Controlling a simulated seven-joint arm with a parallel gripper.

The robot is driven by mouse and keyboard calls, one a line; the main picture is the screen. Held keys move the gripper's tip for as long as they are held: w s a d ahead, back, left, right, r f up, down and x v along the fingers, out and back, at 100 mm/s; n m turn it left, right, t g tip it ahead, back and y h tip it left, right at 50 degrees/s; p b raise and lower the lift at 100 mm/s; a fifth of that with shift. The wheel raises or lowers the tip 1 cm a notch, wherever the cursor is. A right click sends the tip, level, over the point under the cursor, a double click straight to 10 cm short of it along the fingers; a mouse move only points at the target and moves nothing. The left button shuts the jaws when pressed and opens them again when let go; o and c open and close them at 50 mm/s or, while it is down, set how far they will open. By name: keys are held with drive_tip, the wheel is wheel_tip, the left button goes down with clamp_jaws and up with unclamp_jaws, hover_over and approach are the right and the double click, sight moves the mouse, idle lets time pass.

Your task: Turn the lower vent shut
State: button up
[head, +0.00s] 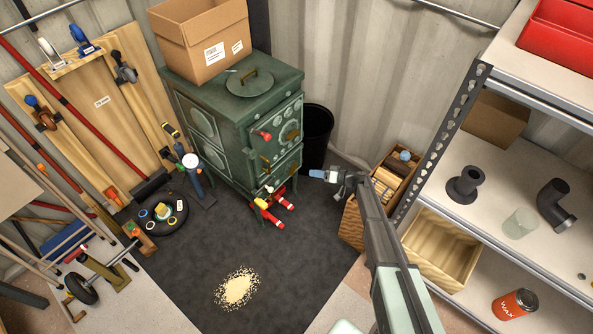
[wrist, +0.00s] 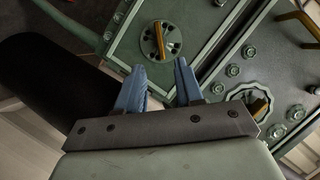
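The green stove (head: 235,115) stands at the back, with its doors facing right and forward. In the wrist view the lower vent (wrist: 151,45) is a small round disc on a green door panel, with dark slots and a brass-coloured bar handle across it. Dark openings show, but how far it is turned is hard to tell. My gripper (head: 316,174) is to the right of the stove's lower front. In the wrist view my gripper (wrist: 159,66) has its blue fingers apart, with nothing between them. The vent lies just beyond the fingertips, apart from them.
A larger scalloped vent (wrist: 258,98) is on the neighbouring door panel. A black bin (head: 318,125) stands behind my gripper, and a wooden crate (head: 352,222) and shelving (head: 480,160) stand to the right. Red-handled items (head: 270,217) lie at the stove's foot. The dark mat (head: 300,260) has free room.

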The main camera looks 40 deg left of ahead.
sight(293, 168)
drive_tip(key=x, duration=1)
drive_tip(key=shift+a, duration=0.3)
drive_tip(key=shift+s, duration=0.15)
clamp_jaws()
